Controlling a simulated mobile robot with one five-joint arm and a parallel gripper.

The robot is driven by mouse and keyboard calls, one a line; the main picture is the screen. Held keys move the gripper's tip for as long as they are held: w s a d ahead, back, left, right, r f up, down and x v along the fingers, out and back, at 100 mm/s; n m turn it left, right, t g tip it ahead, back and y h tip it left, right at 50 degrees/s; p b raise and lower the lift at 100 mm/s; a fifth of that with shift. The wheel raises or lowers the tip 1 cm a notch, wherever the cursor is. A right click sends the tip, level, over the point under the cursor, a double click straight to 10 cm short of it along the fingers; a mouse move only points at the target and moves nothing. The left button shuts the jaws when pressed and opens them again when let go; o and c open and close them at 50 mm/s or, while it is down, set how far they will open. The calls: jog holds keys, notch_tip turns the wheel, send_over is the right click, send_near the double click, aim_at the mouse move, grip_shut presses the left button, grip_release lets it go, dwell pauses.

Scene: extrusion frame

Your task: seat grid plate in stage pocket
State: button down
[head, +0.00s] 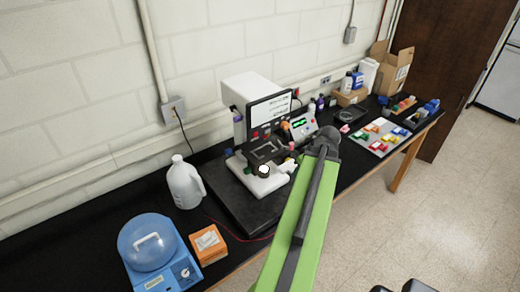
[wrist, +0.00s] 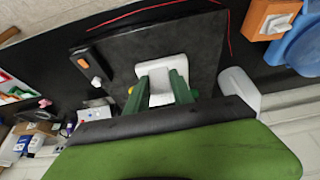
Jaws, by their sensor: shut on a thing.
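The microscope-like instrument (head: 258,108) stands on a dark slab, with a white body and a screen. Its dark stage (head: 267,151) sits above a white base (head: 264,182), left of my arm's end. The white base also shows in the wrist view (wrist: 160,72), beyond and between my fingers. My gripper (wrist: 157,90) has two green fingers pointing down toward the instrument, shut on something. The held grid plate is too hidden to make out clearly. The stage pocket cannot be made out, so I cannot tell how the plate lies to it.
A white jug (head: 184,184) stands left of the instrument. An orange box (head: 208,244) and a blue domed device (head: 150,250) are at the front left. A tray of coloured blocks (head: 380,136) lies to the right. A red cable runs along the slab's front edge.

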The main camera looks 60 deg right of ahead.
jog(key=shift+w+d+f+b, duration=0.5)
jog(key=shift+w+d, duration=0.55)
jog(key=shift+w, duration=1.65)
jog(key=shift+w+d+f+b, duration=0.45)
jog(key=shift+w+d, duration=0.6)
jog(key=shift+w, duration=1.6)
jog(key=shift+w+d+f+b, duration=0.5)
jog(key=shift+w+d, duration=0.55)
jog(key=shift+w, duration=1.65)
jog(key=c, duration=1.1)
grip_release()
